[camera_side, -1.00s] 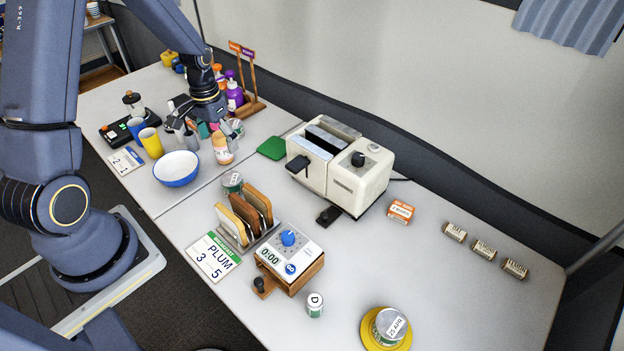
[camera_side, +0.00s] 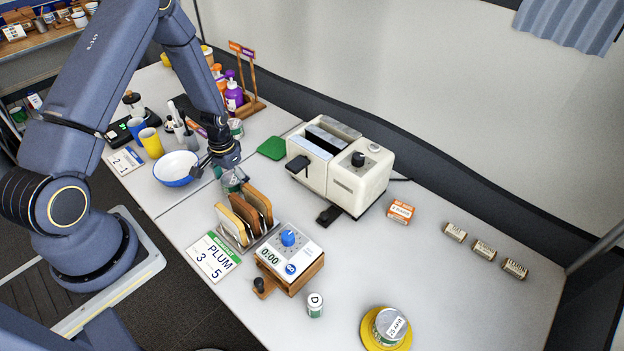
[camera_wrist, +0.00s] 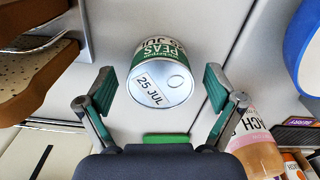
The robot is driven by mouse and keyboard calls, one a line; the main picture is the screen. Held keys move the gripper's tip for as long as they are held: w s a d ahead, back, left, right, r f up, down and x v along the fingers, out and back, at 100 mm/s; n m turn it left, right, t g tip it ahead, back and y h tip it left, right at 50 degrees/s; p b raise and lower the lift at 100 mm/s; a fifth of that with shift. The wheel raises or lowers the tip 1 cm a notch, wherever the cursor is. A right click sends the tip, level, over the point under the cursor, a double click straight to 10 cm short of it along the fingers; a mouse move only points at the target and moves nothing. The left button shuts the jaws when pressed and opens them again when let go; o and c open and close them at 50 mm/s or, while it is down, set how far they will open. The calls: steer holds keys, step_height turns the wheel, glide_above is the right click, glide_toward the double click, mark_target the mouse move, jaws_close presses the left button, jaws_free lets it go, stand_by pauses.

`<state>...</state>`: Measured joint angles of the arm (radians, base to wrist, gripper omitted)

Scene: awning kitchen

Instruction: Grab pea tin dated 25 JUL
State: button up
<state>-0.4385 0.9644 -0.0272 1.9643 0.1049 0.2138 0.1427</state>
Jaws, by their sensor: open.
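The pea tin (camera_wrist: 160,72) shows in the wrist view with a green and white label reading PEAS and a silver lid marked 25 JUL. It lies between the two spread fingers of my gripper (camera_wrist: 158,80), with a visible gap on each side. In the side view my open gripper (camera_side: 226,168) is just above the tin (camera_side: 233,181), partly covering it, behind the toast rack. Another tin (camera_side: 388,322), marked 25 APR, stands on a yellow dish at the front right. A further tin (camera_side: 236,127) stands near the bottles; its date is unreadable.
The toast rack (camera_side: 233,235) with slices stands close in front of the tin. A blue-rimmed bowl (camera_side: 176,168) is to the left, and a white toaster (camera_side: 341,165) to the right. A PEACH bottle (camera_wrist: 257,145) shows in the wrist view.

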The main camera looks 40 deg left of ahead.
steer(key=c, duration=1.3)
steer(key=shift+c, duration=0.2)
